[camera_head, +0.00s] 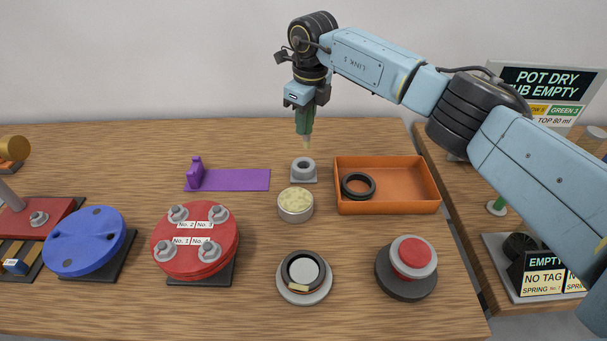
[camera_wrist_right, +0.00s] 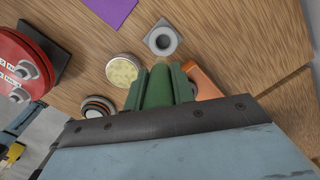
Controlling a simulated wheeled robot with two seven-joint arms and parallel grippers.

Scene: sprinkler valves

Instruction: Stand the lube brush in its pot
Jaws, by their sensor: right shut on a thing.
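The lube brush (camera_head: 306,143) hangs upright below my right gripper (camera_head: 305,108), its pale tip pointing down. Green parts show at the jaws; I cannot clearly separate handle from fingers. The holder also shows in the right wrist view (camera_wrist_right: 162,41).
A tin of pale grease (camera_head: 295,204) stands just in front of the holder. Red (camera_head: 195,240) and blue (camera_head: 88,240) discs stand front left.

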